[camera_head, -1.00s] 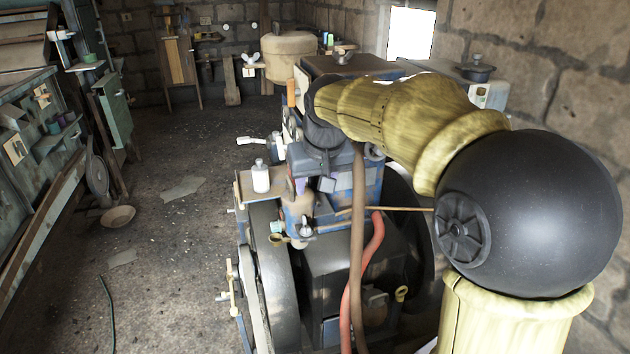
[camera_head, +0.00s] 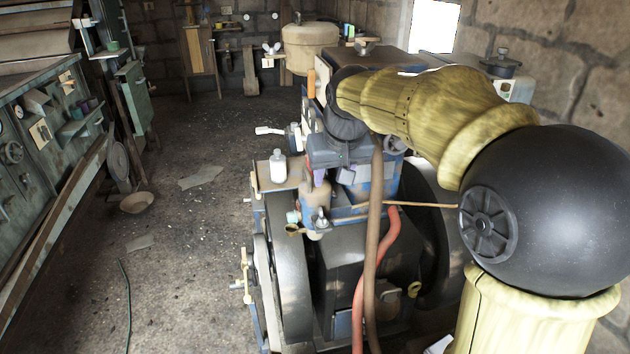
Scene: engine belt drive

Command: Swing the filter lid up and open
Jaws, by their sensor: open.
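The engine (camera_head: 345,260) stands at centre right, with dark wheels on both sides. A tan, rounded canister (camera_head: 315,193) sits near its top, below my gripper. It may be the filter, but its lid cannot be made out clearly. My gripper (camera_head: 333,178) points down over the engine top, at the end of my arm reaching in from the right. Its purple-tipped fingers are apart, and I see nothing held between them. The left finger is close to the canister's top; I cannot tell whether they touch.
A white bottle (camera_head: 278,167) stands on a small shelf (camera_head: 266,180) left of my gripper. A brown hose (camera_head: 374,220) and a red hose (camera_head: 378,258) run down the engine's front. The floor between is mostly clear.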

